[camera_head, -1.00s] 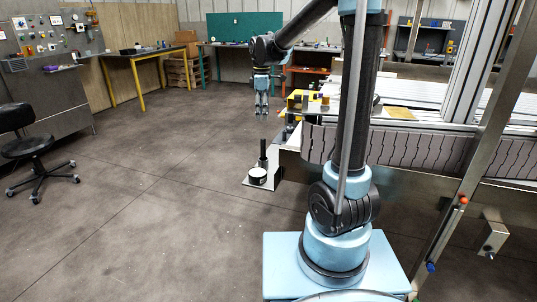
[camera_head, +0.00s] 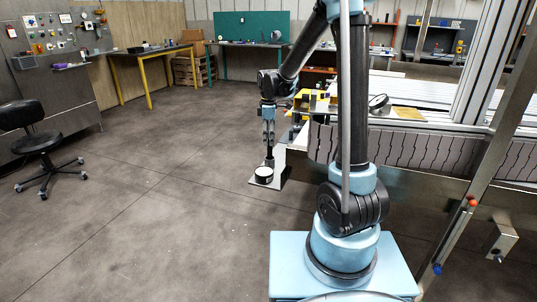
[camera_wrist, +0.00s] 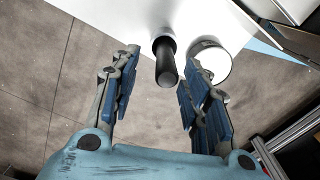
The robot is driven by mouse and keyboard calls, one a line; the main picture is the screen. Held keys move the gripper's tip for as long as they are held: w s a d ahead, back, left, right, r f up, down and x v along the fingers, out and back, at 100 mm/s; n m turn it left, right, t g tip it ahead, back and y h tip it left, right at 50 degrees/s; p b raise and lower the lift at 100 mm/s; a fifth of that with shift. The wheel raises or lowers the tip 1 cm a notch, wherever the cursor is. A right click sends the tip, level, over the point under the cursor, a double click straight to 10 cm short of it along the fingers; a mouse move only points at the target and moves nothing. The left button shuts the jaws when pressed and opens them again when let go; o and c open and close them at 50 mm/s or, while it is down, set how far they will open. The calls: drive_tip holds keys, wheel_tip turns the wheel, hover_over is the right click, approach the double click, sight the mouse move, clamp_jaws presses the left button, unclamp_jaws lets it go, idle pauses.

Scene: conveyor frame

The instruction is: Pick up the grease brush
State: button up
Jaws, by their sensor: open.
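The grease brush appears to be the dark upright cylinder (camera_head: 270,162) on a pale plate at the conveyor's near left end. In the wrist view its black handle (camera_wrist: 167,65) points up towards the camera, between and a little beyond the fingertips. Its lower end is hard to make out. My gripper (camera_head: 268,146) is open and points down just above the handle. In the wrist view my gripper (camera_wrist: 160,72) shows its two blue-padded fingers on either side of the handle, with gaps and nothing held.
A round tin with a white top (camera_head: 264,175) stands right beside the brush, close to the right finger in the wrist view (camera_wrist: 210,62). The pale plate (camera_head: 282,179) juts over the floor. The conveyor frame (camera_head: 400,150) lies to the right; the floor left is clear.

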sight(270, 148)
drive_tip(key=shift+s+d+f, duration=0.15)
drive_tip(key=shift+f, duration=2.55)
clamp_jaws()
